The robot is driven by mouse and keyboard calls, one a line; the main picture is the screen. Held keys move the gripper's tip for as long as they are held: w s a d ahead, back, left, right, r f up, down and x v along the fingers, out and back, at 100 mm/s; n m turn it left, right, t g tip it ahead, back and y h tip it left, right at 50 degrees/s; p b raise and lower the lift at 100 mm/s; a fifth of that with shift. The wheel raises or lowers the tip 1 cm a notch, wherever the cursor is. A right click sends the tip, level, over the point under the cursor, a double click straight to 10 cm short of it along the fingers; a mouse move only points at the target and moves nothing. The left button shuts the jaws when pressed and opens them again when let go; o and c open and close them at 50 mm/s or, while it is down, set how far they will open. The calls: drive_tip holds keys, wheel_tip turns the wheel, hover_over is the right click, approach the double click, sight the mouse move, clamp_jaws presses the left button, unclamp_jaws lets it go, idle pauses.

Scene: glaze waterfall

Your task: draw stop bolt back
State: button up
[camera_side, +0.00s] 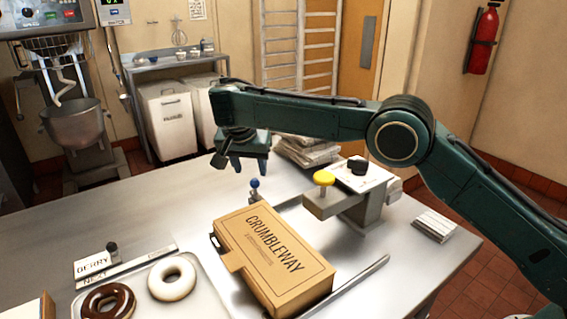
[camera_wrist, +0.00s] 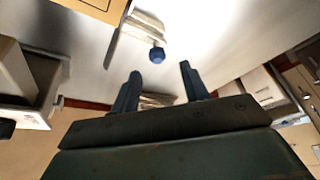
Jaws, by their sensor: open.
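The stop bolt's blue knob (camera_side: 254,183) stands at the back edge of the CRUMBLEWAY box (camera_side: 272,262), on the table. In the wrist view the blue knob (camera_wrist: 157,56) shows just beyond the fingertips, roughly between them, beside a pale metal bar (camera_wrist: 140,27). My gripper (camera_side: 250,167) points down above the blue knob, with its two dark blue fingers apart and nothing between them. The gripper (camera_wrist: 160,70) also shows open in the wrist view. I cannot tell the exact gap between the fingertips and the knob.
A metal rail (camera_side: 346,287) runs along the box's right side. A tray with a white donut (camera_side: 172,279) and a chocolate donut (camera_side: 107,302) lies front left. The table's left back is clear.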

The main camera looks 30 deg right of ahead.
drive_tip(key=s+a, duration=0.8)
drive_tip(key=shift+s+a+r, duration=0.2)
drive_tip(key=shift+s+a, duration=0.05)
drive_tip(key=shift+s, duration=0.1)
idle(0.3)
drive_tip(key=shift+d+r, duration=0.3)
drive_tip(key=shift+d, duration=0.05)
drive_tip(key=s+d+r+n+y, duration=0.1)
drive_tip(key=s+d+r, duration=0.35)
drive_tip(key=d, duration=0.25)
drive_tip(key=s+d+r+n+t, duration=0.1)
drive_tip(key=s+d+r+n, duration=0.15)
drive_tip(key=d+r, duration=0.3)
drive_tip(key=s+d+r+n+y, duration=0.1)
drive_tip(key=s+d+r, duration=0.35)
drive_tip(key=d, duration=0.35)
drive_tip(key=s+d+f+n, duration=0.2)
drive_tip(key=s+d+f, duration=0.1)
drive_tip(key=s, duration=0.8)
drive_tip(key=s+d+f+n+t+y, duration=0.1)
drive_tip(key=s+d+f+n, duration=0.1)
drive_tip(key=s, duration=0.9)
drive_tip(key=shift+s+d+f, duration=0.4)
drive_tip(key=shift+d+f, duration=0.2)
drive_tip(key=shift+d, duration=0.1)
